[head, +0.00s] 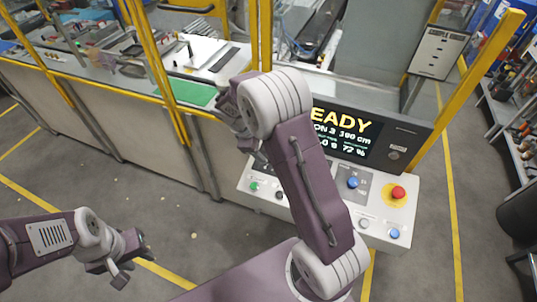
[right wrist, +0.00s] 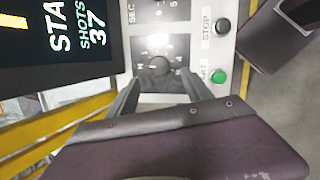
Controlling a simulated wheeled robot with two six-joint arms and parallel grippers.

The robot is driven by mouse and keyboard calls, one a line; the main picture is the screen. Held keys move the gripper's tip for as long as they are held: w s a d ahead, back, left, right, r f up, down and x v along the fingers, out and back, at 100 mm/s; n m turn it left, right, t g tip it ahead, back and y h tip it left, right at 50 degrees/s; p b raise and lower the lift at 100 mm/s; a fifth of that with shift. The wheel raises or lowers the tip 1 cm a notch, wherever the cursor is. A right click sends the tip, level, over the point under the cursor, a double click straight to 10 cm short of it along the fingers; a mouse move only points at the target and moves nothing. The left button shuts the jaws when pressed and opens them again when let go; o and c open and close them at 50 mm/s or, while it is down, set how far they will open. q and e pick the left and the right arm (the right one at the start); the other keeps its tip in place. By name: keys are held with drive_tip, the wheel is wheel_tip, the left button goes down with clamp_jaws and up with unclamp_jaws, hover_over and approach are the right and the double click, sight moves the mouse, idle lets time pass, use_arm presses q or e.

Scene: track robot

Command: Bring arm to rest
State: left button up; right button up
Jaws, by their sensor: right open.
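My right arm (head: 315,185) rises from the bottom of the head view and crosses in front of the control panel (head: 385,212). Its gripper is partly hidden behind its own wrist there. In the right wrist view the right gripper (right wrist: 160,88) has two fingers apart, with nothing held. A dark rotary knob (right wrist: 160,66) shows between and beyond them; I cannot tell whether they touch the panel. My left gripper (head: 128,262) is at the lower left of the head view, over open floor. Its fingers are apart and empty.
The panel has a green button (head: 254,187), a red mushroom button (head: 398,192) and a lit display (head: 345,133). Yellow posts (head: 160,75) and a long bench (head: 120,115) stand behind. Shelving (head: 500,115) is at the right. The floor at left is clear.

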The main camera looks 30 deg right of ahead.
drive_tip(key=shift+v, duration=1.2)
